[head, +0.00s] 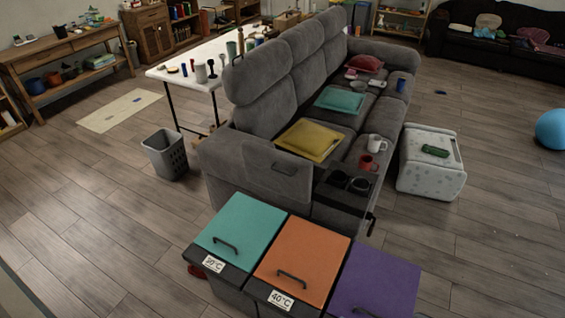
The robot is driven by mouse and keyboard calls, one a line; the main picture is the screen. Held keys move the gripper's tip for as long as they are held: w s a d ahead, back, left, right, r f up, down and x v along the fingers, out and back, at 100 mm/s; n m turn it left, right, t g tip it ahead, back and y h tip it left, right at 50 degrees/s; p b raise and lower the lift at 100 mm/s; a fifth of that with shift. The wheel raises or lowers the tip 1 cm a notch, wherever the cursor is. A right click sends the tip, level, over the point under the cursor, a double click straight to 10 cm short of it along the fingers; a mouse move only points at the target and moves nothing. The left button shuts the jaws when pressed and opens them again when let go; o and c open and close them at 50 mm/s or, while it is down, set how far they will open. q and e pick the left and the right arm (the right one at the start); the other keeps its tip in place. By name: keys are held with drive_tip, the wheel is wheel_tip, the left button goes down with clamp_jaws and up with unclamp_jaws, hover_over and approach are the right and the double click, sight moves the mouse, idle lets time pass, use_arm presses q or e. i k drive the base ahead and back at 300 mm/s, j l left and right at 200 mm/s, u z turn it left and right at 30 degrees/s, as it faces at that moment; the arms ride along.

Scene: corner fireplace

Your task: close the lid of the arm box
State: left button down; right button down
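The grey sofa (255,85) stands in the middle of the head view. Its near arm holds the arm box (322,192), whose dark compartment shows at the right. Two dark round things, perhaps cups, show in or on it. A grey panel with a dark handle, apparently the lid (262,160), stands raised to the left of the compartment, so the box looks open. Neither of my grippers shows in this view.
Bins with teal (242,228), orange (302,262) and purple (375,284) lids stand in front of the arm. A grey basket (166,155) is at left, a white patterned box (431,172) at right. Cushions and mugs lie on the seat. Floor at both sides is mostly clear.

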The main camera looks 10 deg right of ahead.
sight(275, 176)
drive_tip(key=i+j, duration=0.2)
drive_tip(key=j, duration=0.2)
drive_tip(key=i+j+z, duration=0.1)
drive_tip(key=i+j, duration=0.35)
drive_tip(key=j, duration=0.3)
drive_tip(key=i+j+z, duration=0.1)
drive_tip(key=j, duration=0.3)
drive_tip(key=i+j, duration=0.3)
drive_tip(key=j+z, duration=0.05)
drive_tip(key=j, duration=0.05)
